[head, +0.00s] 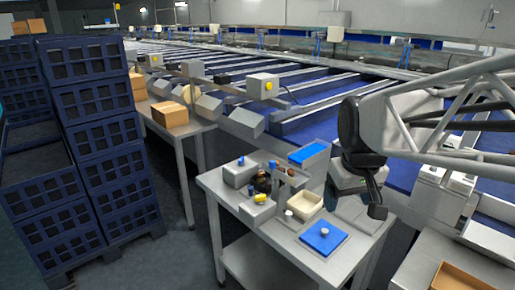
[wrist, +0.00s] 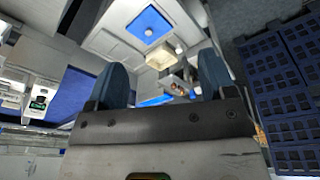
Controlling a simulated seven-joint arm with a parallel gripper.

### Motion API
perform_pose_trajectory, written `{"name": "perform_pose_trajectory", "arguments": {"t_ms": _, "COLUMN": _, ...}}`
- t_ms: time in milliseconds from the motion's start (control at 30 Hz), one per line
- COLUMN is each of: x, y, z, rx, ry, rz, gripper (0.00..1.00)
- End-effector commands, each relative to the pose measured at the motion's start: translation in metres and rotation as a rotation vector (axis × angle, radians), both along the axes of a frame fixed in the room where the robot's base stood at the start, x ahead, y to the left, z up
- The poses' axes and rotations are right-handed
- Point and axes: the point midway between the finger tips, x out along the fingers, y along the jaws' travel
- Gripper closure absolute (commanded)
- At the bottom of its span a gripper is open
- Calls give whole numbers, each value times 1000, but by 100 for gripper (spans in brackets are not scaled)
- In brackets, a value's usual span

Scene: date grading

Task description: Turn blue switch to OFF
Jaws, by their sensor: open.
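A small blue knob (head: 241,161) stands on a grey box (head: 238,174) at the left of the steel table. It may be the blue switch; its ON or OFF position is too small to read. Another blue piece (head: 273,163) shows just right of it. My gripper (head: 374,208) is over the right side of the table, apart from both. In the wrist view my gripper (wrist: 163,75) shows two blue-grey fingers spread apart with nothing held between them. I cannot make out the knob clearly in the wrist view.
On the steel table (head: 275,236) are a blue plate (head: 323,240), a cream tray (head: 304,206), a blue-topped tray (head: 309,152), dark dates (head: 262,183) and a yellow piece (head: 261,198). Stacked blue crates (head: 105,140) stand left. A conveyor lies behind.

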Motion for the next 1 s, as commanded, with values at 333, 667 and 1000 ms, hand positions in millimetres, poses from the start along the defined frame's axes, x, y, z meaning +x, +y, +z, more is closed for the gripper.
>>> {"name": "perform_pose_trajectory", "arguments": {"t_ms": 333, "x": 85, "y": 21, "z": 19, "rx": -22, "ry": 25, "rz": 151, "gripper": 23}}
{"name": "perform_pose_trajectory", "arguments": {"t_ms": 667, "x": 165, "y": 46, "z": 25, "rx": -40, "ry": 49, "rz": 293, "gripper": 23}}
{"name": "perform_pose_trajectory", "arguments": {"t_ms": 1000, "x": 246, "y": 77, "z": 20, "rx": -57, "ry": 71, "rz": 440, "gripper": 23}}
